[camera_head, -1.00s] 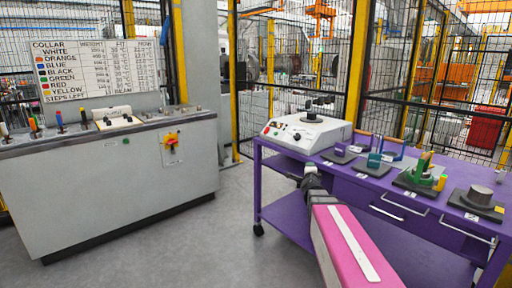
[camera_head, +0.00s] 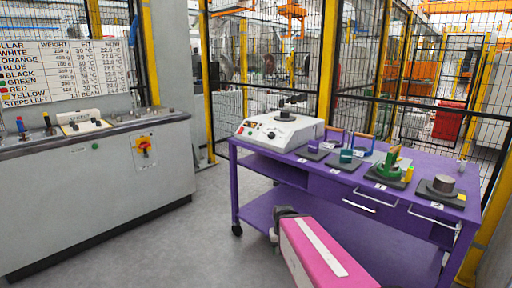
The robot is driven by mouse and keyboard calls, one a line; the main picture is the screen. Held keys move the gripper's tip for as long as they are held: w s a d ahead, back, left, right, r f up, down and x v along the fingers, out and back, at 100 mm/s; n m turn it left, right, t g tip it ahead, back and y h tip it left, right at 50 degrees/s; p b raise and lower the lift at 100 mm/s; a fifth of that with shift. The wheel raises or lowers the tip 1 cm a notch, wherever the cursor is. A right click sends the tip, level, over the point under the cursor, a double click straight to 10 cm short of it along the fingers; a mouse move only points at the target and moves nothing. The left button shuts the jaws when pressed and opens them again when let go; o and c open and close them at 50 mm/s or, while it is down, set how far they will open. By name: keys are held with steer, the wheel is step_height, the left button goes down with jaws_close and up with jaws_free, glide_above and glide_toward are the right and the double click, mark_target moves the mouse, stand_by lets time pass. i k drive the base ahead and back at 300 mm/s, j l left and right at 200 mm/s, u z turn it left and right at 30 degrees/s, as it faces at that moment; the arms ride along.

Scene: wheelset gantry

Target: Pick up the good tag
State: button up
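I cannot make out which thing is the good tag. Several small white labels lie along the front of the purple table (camera_head: 330,215), one by each dark pad, such as the label (camera_head: 380,186) before the green fixture (camera_head: 389,167). A small yellow piece (camera_head: 408,174) stands beside that fixture, and a yellow patch (camera_head: 461,197) shows at the right pad. My pink arm reaches up from the bottom edge and ends in a dark part (camera_head: 287,212) in front of the table. Fingers cannot be made out there, nor anything held.
A white machine (camera_head: 280,130) stands on the table's left end. A metal cylinder (camera_head: 443,183) sits on the right pad. A grey console (camera_head: 100,185) with a chart board (camera_head: 70,75) above stands at left. Open floor (camera_head: 190,235) lies between; mesh fencing runs behind.

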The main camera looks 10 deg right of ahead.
mark_target(346, 156)
steer(key=j+z, duration=0.2)
steer(key=z, duration=0.65)
steer(key=i, duration=0.05)
